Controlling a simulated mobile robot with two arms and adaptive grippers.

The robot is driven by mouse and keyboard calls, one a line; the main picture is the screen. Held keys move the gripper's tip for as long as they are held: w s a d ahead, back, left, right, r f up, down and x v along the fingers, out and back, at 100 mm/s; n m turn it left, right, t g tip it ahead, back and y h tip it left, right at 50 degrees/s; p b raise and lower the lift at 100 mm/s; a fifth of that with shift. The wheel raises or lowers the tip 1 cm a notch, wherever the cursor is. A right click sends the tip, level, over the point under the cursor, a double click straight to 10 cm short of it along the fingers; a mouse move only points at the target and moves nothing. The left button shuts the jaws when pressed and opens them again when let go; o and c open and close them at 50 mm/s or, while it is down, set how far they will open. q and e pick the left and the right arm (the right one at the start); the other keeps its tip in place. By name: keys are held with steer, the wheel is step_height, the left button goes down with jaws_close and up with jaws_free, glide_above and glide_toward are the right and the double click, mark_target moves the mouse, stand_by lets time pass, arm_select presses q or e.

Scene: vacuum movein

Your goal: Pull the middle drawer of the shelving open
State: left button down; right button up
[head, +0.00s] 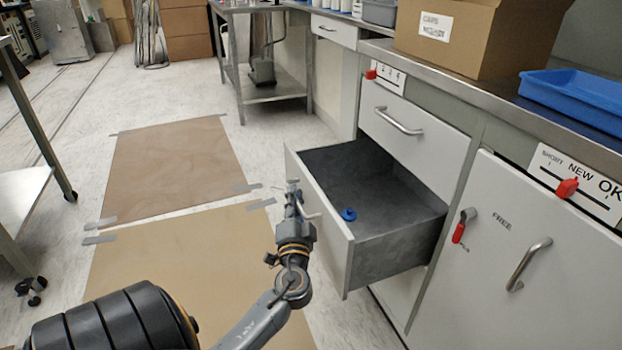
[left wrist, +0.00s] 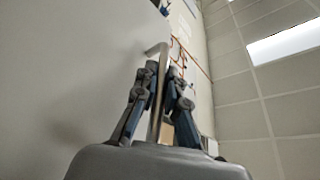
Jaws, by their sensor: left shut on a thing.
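The open drawer (head: 398,242) sticks far out from the shelving, below a closed upper drawer (head: 403,127) with a bar handle. Its inside is grey and holds a small blue round object (head: 348,214). My left gripper (head: 295,193) is at the outer face of the drawer front, shut on the handle. In the left wrist view the metal handle (left wrist: 155,95) runs between the fingers of the left gripper (left wrist: 163,78), beside the pale drawer front (left wrist: 70,70). My right gripper is not in view.
A cabinet door (head: 530,225) with a bar handle and a red latch stands right of the drawer. The counter above carries a cardboard box (head: 475,35) and a blue tray (head: 575,97).

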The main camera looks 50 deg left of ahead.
arm_select(q)
steer(key=shift+s+a, duration=0.25)
steer(key=shift+s, duration=0.45)
steer(key=shift+f, duration=0.1)
steer(key=c, duration=1.7)
jaws_free()
steer(key=v, duration=1.2)
steer(key=shift+s, duration=0.1)
